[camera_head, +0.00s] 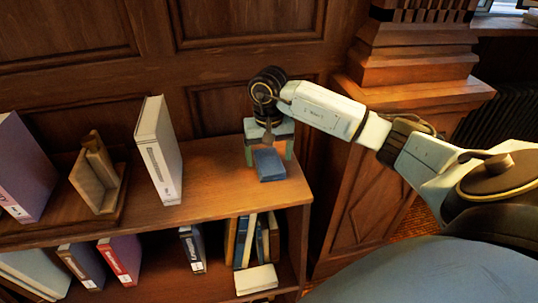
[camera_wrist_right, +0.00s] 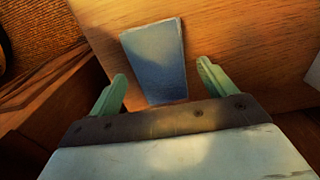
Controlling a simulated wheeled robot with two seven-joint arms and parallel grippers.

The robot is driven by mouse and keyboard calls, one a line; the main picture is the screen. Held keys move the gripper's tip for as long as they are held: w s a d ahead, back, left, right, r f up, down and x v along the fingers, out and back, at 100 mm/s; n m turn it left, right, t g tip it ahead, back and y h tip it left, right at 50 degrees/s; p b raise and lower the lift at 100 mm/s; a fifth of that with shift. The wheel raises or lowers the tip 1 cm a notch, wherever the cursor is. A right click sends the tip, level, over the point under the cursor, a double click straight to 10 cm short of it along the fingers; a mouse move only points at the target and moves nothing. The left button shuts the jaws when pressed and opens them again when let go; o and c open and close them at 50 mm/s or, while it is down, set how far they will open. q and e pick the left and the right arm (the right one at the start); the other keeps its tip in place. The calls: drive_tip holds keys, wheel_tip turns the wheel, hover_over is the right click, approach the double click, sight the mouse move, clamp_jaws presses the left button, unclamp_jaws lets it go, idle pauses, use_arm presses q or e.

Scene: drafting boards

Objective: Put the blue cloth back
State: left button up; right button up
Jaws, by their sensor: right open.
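Whether the fingertips touch the shelf cannot be told. My left gripper is not in view.
The shelf top (camera_head: 215,175) is bare left of the cloth. A white binder (camera_head: 158,150), a wooden bookend (camera_head: 97,175) and a purple binder (camera_head: 24,165) stand further left. A panelled wall (camera_head: 90,80) rises behind; a wooden pillar (camera_head: 415,60) is right.

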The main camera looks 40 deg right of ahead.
sight(269, 160)
wheel_tip(269, 160, up, 11)
idle(0.3)
